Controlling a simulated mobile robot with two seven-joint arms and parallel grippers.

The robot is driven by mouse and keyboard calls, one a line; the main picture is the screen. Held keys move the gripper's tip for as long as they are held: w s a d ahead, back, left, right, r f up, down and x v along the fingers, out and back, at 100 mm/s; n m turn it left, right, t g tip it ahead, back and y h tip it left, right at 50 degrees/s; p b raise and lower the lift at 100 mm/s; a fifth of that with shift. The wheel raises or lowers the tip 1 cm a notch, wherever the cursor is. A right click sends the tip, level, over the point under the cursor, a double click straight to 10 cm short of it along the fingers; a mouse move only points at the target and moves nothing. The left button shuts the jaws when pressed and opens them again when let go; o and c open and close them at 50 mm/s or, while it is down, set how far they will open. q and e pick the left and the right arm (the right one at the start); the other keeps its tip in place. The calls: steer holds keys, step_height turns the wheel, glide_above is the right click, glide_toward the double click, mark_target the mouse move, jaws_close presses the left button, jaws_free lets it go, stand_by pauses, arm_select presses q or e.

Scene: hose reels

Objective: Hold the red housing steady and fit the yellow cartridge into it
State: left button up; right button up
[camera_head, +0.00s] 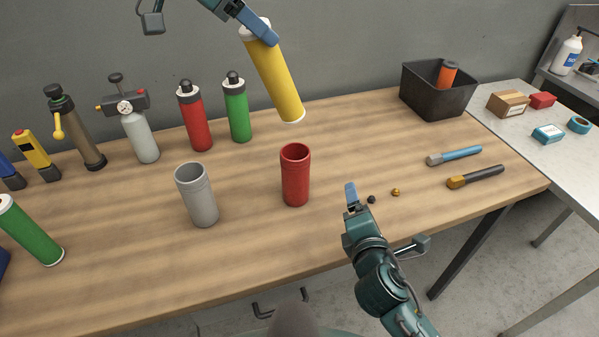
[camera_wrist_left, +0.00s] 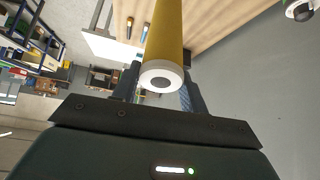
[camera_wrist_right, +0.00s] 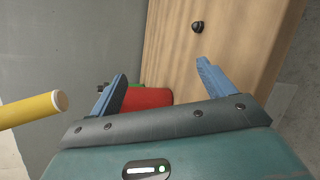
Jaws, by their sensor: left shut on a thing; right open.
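The red housing (camera_head: 296,178), an open-topped cup, stands upright near the middle of the table. My left gripper (camera_head: 262,32) is shut on the white-capped upper end of the yellow cartridge (camera_head: 277,82). The cartridge hangs tilted in the air, its lower end above and behind the housing, apart from it. The left wrist view shows the cartridge (camera_wrist_left: 164,38) between the fingers. My right gripper (camera_head: 352,197) is open and empty, to the right of the housing. In the right wrist view the housing (camera_wrist_right: 148,98) shows beyond the fingers, partly hidden by the gripper.
A grey cup (camera_head: 197,196) stands left of the housing. Red (camera_head: 195,120) and green (camera_head: 237,110) bottles stand behind. A black bin (camera_head: 437,98) holds an orange cylinder. A dark knob (camera_head: 371,199) and a brass piece (camera_head: 396,192) lie near my right gripper.

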mark_target(294, 145)
steer(key=w+a+r+n+t, duration=0.1)
steer(key=a+r+n, duration=0.1)
steer(key=a+n, duration=0.2)
steer(key=a+r+n+t+y, duration=0.1)
steer(key=a+n, duration=0.3)
steer(key=n, duration=0.1)
steer(key=w+a+r+n+t+y, duration=0.1)
steer(key=a+r+n, duration=0.1)
steer(key=a+n, duration=0.2)
steer(key=shift+w+a+r+n, duration=0.15)
steer(key=shift+w+r+n, duration=0.15)
steer(key=shift+w+n, duration=0.1)
steer(key=w, duration=0.7)
steer(key=w+a, duration=0.1)
steer(key=w, duration=0.2)
steer(key=shift+w, duration=0.3)
steer(key=shift+c, duration=0.4)
